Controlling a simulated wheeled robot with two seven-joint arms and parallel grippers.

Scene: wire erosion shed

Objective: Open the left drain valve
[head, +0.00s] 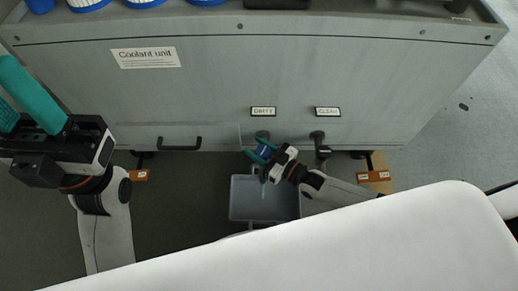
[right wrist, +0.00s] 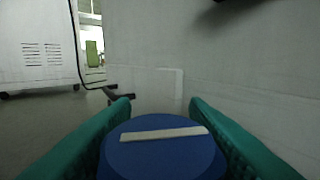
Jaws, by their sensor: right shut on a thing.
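The left drain valve is under the label DIRTY (head: 263,111) at the lower edge of the grey coolant unit (head: 200,85). Its blue round knob (head: 264,152) sits between the teal fingers of my right gripper (head: 263,153), which is shut on it. In the right wrist view the knob (right wrist: 160,158) fills the space between the fingers, and its white bar lies nearly level, slightly tilted. A thin teal streak (head: 263,190) shows below the gripper; I cannot tell whether it is liquid. My left gripper (head: 22,100) is open and empty at the far left.
A grey tray (head: 236,205) stands on the floor below the valve. The right valve (head: 319,145), dark, is under the label CLEAN (head: 327,112). A black handle (head: 179,144) is on the unit's front at left. Orange-brown blocks (head: 373,176) are by the unit's feet.

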